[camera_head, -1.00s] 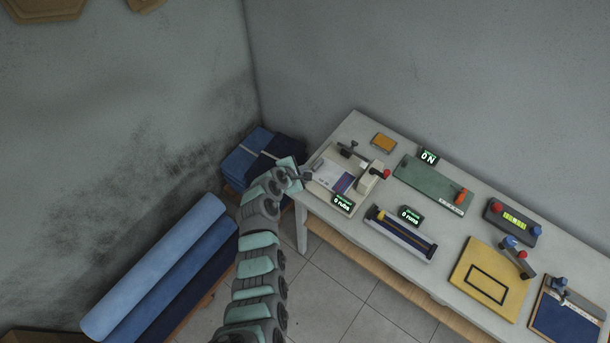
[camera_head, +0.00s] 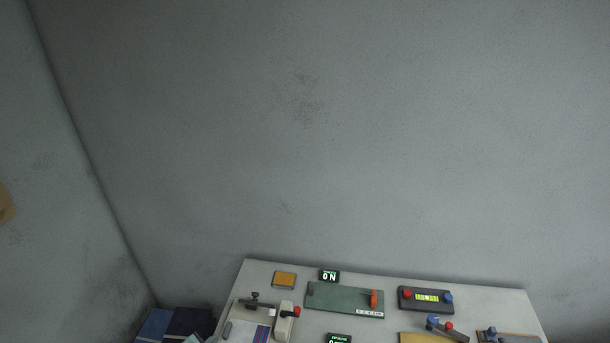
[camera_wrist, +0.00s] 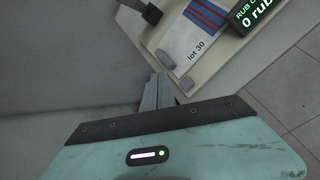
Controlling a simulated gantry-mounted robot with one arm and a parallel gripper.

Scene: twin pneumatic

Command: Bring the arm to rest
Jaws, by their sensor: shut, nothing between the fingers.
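My gripper (camera_wrist: 158,92) shows in the wrist view with its grey fingers together and nothing between them. Its teal housing (camera_wrist: 190,150) fills the bottom of that view. The fingers point toward the near edge of a pale fixture (camera_wrist: 175,68) that holds a card marked "lot 30" (camera_wrist: 195,35). I cannot tell whether they touch it. In the head view most of my arm is out of frame below; only a small teal part shows at the bottom edge, left of the fixture (camera_head: 284,325).
The table (camera_head: 470,294) runs along the back wall. On it are an orange pad (camera_head: 284,280), an "ON" display (camera_head: 329,276), a green board with an orange knob (camera_head: 340,298) and a dark box with a lit panel (camera_head: 426,298). Folded blue cloth (camera_head: 155,325) lies at left.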

